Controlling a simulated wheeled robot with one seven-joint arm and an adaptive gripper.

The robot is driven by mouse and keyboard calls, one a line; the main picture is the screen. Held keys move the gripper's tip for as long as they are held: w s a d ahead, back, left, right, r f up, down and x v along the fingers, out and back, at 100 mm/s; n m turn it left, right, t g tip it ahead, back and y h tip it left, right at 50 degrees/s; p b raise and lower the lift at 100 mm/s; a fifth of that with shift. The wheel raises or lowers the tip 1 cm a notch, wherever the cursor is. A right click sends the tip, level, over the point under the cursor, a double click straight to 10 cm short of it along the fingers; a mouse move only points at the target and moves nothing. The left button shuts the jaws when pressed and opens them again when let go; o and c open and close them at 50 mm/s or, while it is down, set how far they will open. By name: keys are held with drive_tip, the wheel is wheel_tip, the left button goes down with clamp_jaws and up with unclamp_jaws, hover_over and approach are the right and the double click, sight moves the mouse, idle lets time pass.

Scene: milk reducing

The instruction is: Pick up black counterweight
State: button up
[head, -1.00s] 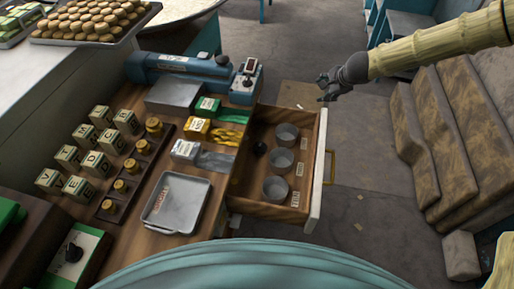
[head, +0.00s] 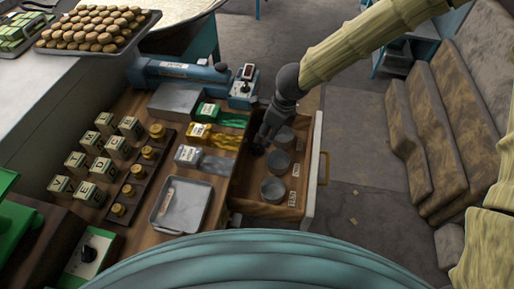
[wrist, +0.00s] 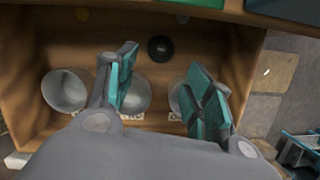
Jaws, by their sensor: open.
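The black counterweight (wrist: 160,48) is a small dark disc with a hole-like centre, lying on the floor of the open wooden drawer (head: 312,180). In the wrist view it lies just beyond the gap between my fingertips. My gripper (wrist: 161,62) is open and empty, with teal-lined fingers on either side of that gap. In the head view my gripper (head: 259,144) is over the left side of the drawer, and it largely hides the counterweight there.
Several grey metal cups, one (head: 273,190) nearest my body, stand in the drawer close to my fingers. Drawer walls surround them. Left on the desk are a grey tray (head: 181,207), lettered blocks, brass weights and coloured boxes.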

sight(258, 146)
drive_tip(key=shift+a+x, duration=0.2)
drive_tip(key=shift+x, duration=4.3)
drive_tip(key=shift+w, duration=0.15)
drive_tip(key=shift+r, duration=0.1)
drive_tip(key=shift+c, duration=0.4)
drive_tip(key=c, duration=0.8)
drive_tip(key=shift+r+p, duration=0.1)
drive_tip(key=shift+p, duration=0.25)
